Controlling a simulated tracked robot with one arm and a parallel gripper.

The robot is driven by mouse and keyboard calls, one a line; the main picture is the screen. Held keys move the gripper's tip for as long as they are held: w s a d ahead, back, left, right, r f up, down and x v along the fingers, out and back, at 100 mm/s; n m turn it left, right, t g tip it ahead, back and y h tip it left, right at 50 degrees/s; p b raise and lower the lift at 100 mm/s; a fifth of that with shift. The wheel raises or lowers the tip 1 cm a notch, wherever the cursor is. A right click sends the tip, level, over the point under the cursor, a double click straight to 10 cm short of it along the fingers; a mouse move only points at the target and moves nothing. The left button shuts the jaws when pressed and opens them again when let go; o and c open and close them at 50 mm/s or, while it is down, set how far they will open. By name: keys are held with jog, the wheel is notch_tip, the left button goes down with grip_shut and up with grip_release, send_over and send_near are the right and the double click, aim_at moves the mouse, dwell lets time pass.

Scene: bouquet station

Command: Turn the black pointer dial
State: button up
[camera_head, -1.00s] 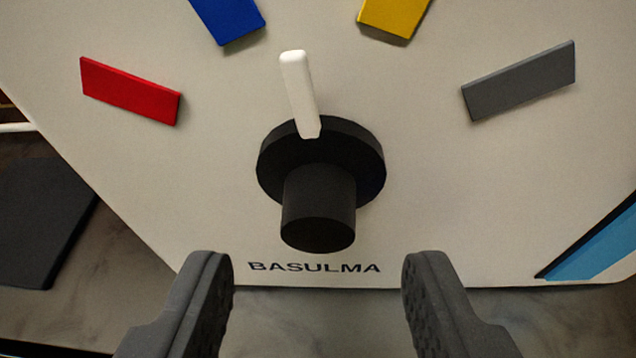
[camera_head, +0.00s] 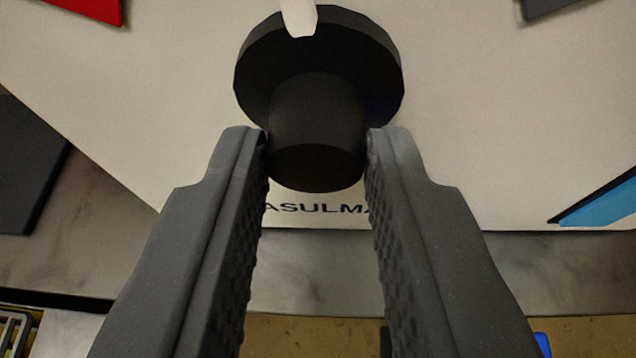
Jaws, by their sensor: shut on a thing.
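The black pointer dial (camera_head: 317,130) has a wide round base and a narrower knob that sticks out toward me. It sits on a pale panel (camera_head: 180,100). A white pointer (camera_head: 299,16) is on the dial's upper edge, and its top is cut off by the frame. My gripper (camera_head: 317,150) is shut on the knob, with one finger against its left side and one against its right. The fingers partly cover the lettering (camera_head: 318,208) below the dial.
Part of a red marker (camera_head: 95,8) shows at the upper left and part of a grey marker (camera_head: 548,7) at the upper right. A blue patch (camera_head: 605,205) is at the panel's lower right. A dark flat thing (camera_head: 28,165) lies at the left.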

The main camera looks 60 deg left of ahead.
jog(key=shift+r+p, duration=0.1)
jog(key=shift+p, duration=0.25)
jog(key=shift+s+n+h+p, duration=0.1)
jog(key=shift+n+h+p, duration=0.2)
jog(key=shift+n+p, duration=0.3)
jog(key=shift+a+n+t+h+p, duration=0.1)
jog(key=shift+n+t+h+p, duration=0.2)
jog(key=shift+n+t, duration=0.3)
jog(key=shift+s+a+f+n+t+h, duration=0.15)
jog(key=shift+n+t+h, duration=0.15)
jog(key=shift+n, duration=0.3)
jog(key=shift+s+d+f+n+t+h, duration=0.1)
jog(key=shift+n+t+h, duration=0.1)
jog(key=shift+n+t, duration=0.3)
jog(key=shift+a+f+n+t+h+b, duration=0.1)
jog(key=shift+n+t+h+b, duration=0.2)
jog(key=shift+n+t+b, duration=0.8)
jog(key=shift+s+n+g, duration=0.1)
jog(key=shift+n+g, duration=0.3)
jog(key=o, duration=1)
